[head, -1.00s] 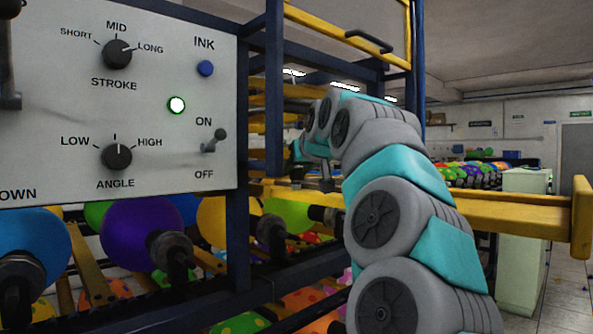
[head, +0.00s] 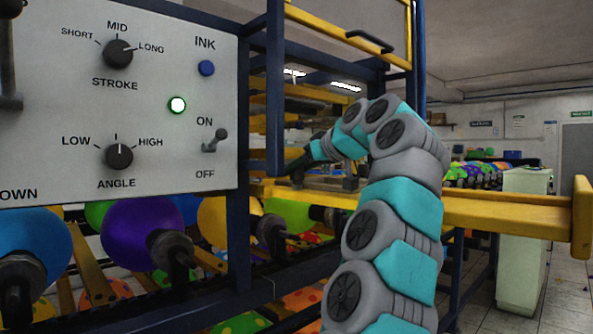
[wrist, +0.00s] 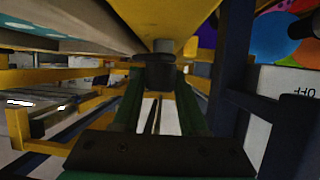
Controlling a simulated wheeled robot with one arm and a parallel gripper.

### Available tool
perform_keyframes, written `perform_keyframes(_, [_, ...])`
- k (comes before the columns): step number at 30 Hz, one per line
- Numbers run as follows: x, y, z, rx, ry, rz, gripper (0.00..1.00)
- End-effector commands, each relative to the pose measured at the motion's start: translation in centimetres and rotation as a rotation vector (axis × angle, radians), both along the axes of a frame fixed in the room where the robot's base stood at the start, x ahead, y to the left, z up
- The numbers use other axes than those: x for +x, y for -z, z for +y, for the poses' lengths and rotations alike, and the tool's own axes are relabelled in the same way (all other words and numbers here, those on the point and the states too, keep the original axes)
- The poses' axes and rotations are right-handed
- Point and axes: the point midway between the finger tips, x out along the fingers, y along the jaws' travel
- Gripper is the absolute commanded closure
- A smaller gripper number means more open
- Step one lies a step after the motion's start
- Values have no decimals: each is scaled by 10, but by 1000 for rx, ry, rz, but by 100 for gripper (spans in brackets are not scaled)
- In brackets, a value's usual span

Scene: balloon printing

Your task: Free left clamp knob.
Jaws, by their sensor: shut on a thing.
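A dark round knob (wrist: 160,72) with a grey stem above it sits under a yellow beam in the wrist view. My gripper (wrist: 160,80) is shut on this knob, one green finger on each side. In the head view my gripper (head: 295,168) reaches left, low over the yellow rail, beside the blue upright. The knob in its jaws cannot be made out there. A second small dark piece (head: 350,184) stands on the yellow rail to the right, close to my arm.
A white control panel (head: 60,110) with knobs, a lit green lamp and a switch is at the left. Blue frame posts (head: 275,90) and the yellow rail (head: 500,213) surround my arm. Coloured balloons (head: 145,232) are below the panel.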

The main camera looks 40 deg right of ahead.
Motion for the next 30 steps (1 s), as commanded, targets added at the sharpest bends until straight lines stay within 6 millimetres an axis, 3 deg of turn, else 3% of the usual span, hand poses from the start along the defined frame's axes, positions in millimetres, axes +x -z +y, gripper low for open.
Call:
perform_keyframes(13, [0,1,0,-6,-14,0,100])
perform_keyframes(14, [0,1,0,-6,-14,0,56])
perform_keyframes(15, [0,1,0,-6,-14,0,52])
perform_keyframes(21, [0,0,0,-6,-14,0,29])
perform_keyframes(30, [-2,-1,0,-6,-14,-1,28])
